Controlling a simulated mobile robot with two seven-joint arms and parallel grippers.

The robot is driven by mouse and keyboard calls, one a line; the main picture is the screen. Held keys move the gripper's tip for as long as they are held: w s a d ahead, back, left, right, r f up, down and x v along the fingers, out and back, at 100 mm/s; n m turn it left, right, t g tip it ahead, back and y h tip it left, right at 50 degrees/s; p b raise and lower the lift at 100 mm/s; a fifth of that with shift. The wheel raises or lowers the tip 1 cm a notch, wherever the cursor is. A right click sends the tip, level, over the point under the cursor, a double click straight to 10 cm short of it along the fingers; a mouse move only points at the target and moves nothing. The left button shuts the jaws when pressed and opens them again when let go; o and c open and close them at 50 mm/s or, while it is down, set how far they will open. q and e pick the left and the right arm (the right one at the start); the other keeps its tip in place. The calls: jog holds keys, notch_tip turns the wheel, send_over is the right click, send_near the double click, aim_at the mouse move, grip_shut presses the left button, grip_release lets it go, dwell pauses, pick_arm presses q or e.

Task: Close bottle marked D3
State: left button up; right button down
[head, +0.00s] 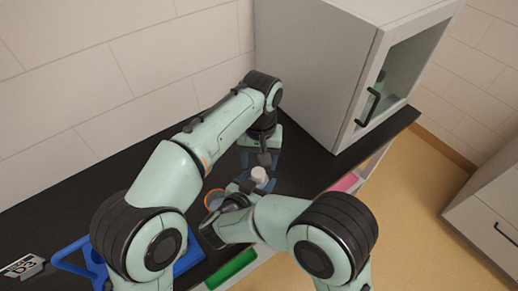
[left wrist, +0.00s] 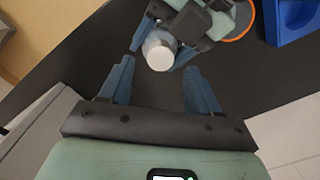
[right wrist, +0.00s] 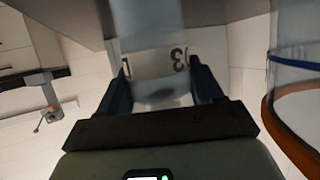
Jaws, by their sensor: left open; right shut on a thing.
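A clear bottle with a round white top (head: 259,175) stands out over the black counter. In the left wrist view, the white top (left wrist: 160,58) faces the camera. My right gripper (head: 240,188) is shut on the bottle's body. In the right wrist view, the bottle (right wrist: 155,65) is between my right fingers (right wrist: 165,88), with an inverted marking that seems to read D3. My left gripper (head: 261,160) is open. Its fingers (left wrist: 160,88) point towards the white top and are apart from it. How tightly the top sits cannot be told.
A blue rack (head: 78,258) and a sign marked D3 (head: 22,268) are at the lower left. An orange-rimmed vessel (head: 210,198) stands beside my right gripper. A grey cabinet (head: 315,75) stands at the back right. Green (head: 232,268) and pink (head: 345,182) items lie below the counter's front edge.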

aim_at(259, 172)
pick_arm(q)
jog(key=n, duration=0.7)
jog(key=shift+r, duration=0.2)
jog(key=n, duration=0.4)
jog(key=shift+r+n, duration=0.2)
jog(key=shift+n, duration=0.2)
jog(key=n, duration=0.4)
jog(key=shift+r+n, duration=0.25)
jog(key=shift+n, duration=0.15)
jog(key=n, duration=0.4)
jog(key=r+n, duration=0.1)
jog(key=n, duration=0.1)
jog(key=shift+n, duration=0.4)
jog(key=n, duration=0.4)
jog(key=shift+r, duration=0.25)
jog(key=n, duration=0.3)
jog(key=shift+w+r+t, duration=0.1)
jog(key=shift+r+t, duration=0.15)
jog(key=shift+t, duration=0.05)
jog(key=shift+f, duration=4)
